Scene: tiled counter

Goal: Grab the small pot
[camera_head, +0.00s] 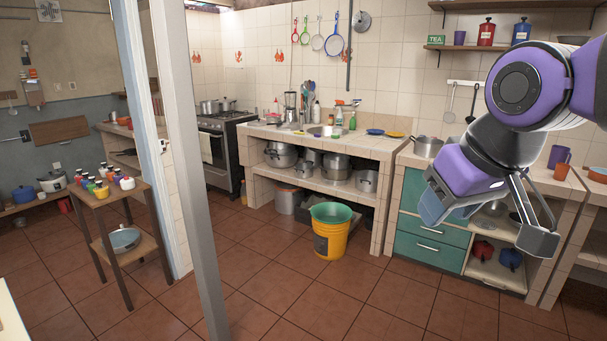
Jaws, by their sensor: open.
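Several pots are in view, and I cannot tell which one the task means. A small silver pot (428,146) stands on the tiled counter, just left of my arm. Larger silver pots (335,165) stand on the shelf under the counter. More pots (218,106) are on the stove. A dark blue pot (24,194) sits on a low shelf at the far left. My gripper (487,226) hangs at the right, in front of the teal drawers, with its fingers spread and nothing visible between them. It is apart from every pot and partly hides the cabinet behind it.
A grey post (198,170) stands left of centre. A yellow bucket (331,236) with a green basin stands on the floor. A wooden side table (112,197) holds several bottles. The tiled floor in front is mostly clear.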

